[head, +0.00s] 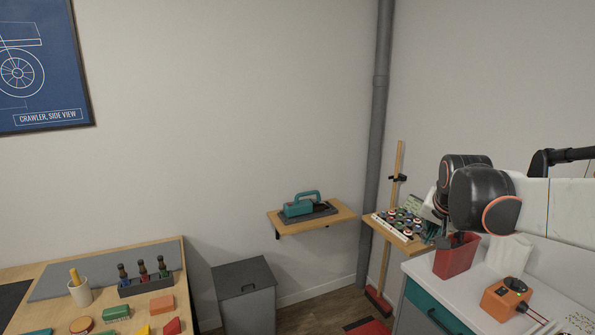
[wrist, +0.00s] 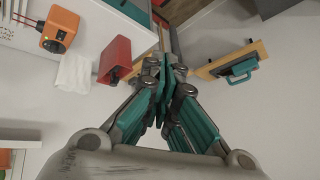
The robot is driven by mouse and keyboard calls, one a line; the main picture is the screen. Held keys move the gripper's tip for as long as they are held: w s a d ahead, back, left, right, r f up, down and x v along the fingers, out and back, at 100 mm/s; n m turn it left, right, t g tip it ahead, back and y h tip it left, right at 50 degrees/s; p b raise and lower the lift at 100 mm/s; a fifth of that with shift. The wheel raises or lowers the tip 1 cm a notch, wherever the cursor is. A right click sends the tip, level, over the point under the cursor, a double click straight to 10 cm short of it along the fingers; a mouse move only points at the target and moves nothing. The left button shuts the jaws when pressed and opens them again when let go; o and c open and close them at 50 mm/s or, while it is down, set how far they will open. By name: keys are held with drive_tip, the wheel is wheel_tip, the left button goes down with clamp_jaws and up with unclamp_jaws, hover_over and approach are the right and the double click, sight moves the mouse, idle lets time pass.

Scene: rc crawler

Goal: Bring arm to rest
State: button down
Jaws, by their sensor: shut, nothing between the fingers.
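My arm reaches in from the right side of the head view, over the white counter (head: 416,268). My gripper (wrist: 165,72) shows in the wrist view with its teal-lined fingers together and nothing between them. In the head view my gripper is mostly hidden behind my dark wrist, near the small wooden shelf (head: 428,247) with dark knobs or wheels on it. The red bin (head: 453,262) stands on the counter just below my wrist; it also shows in the wrist view (wrist: 115,57), left of the fingers.
An orange box (head: 506,297) and crumpled white cloth (head: 508,255) are on the counter. A wall shelf (head: 340,215) holds a teal tool (head: 301,205). A grey bin (head: 245,290) and a workbench (head: 50,284) with small items stand left.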

drive_tip(key=s+a+r+n+t+y, duration=0.1)
drive_tip(key=s+a+r, duration=0.2)
drive_tip(key=a, duration=0.2)
drive_tip(key=s+a+r+n+y, duration=0.2)
drive_tip(key=s+a+r, duration=0.15)
drive_tip(key=a, duration=0.25)
drive_tip(key=s+f+n+h+b, duration=0.1)
drive_tip(key=s+f+n+b, duration=0.3)
drive_tip(key=s+f, duration=1.3)
drive_tip(key=s, duration=0.3)
drive_tip(key=shift+s+a+b, duration=0.25)
drive_tip(key=shift+s+b, duration=0.05)
drive_tip(key=shift+b, duration=0.05)
drive_tip(key=shift+d, duration=0.1)
